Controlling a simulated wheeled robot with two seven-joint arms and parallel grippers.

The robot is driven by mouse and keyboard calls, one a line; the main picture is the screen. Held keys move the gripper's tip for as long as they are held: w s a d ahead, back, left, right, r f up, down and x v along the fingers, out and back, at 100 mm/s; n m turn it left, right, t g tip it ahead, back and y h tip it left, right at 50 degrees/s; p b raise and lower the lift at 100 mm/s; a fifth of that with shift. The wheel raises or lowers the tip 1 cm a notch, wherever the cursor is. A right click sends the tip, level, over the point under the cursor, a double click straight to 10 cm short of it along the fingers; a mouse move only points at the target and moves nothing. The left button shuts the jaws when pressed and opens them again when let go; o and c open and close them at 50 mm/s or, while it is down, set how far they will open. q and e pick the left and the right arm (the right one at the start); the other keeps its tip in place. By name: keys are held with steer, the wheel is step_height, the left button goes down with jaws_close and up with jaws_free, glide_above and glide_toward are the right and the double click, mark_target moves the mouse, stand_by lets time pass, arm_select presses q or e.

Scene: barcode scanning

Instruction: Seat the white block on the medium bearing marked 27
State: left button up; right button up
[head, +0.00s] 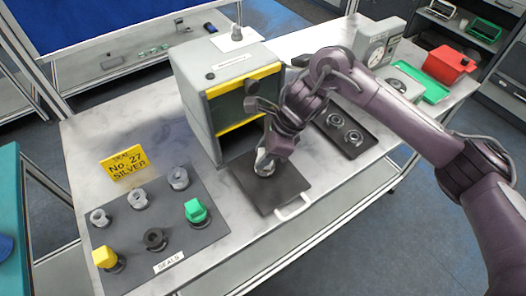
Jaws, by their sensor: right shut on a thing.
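My right gripper (268,154) is low over a dark plate with a white handle (263,198). It is shut on a small silver-grey round thing (263,166), mostly hidden by the fingers; I cannot tell whether it touches the plate. The seals board (180,236) holds silver rings (179,177), a dark ring (155,238), a green block (195,209) and a yellow block (104,257) on dark rings. No mark 27 is legible on any ring. My left gripper is out of view.
A yellow sign (124,168) reads "SEAL No. 27 SILVER". The grey machine with yellow edges (217,92) stands behind the plate. A dark tray with round parts (344,133) lies to the right. A dial gauge (378,48) and a red box (447,65) are beyond my right arm.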

steer(key=shift+f+b, duration=0.4)
steer(key=shift+b, duration=0.1)
steer(key=o, duration=1.2)
steer(key=shift+r, duration=0.1)
steer(key=shift+c, duration=0.2)
steer(key=shift+o, duration=0.4)
steer(key=shift+o, duration=1.1)
steer(key=shift+r+p, duration=2.7)
steer(key=shift+r, duration=1.1)
steer(key=shift+f, duration=0.1)
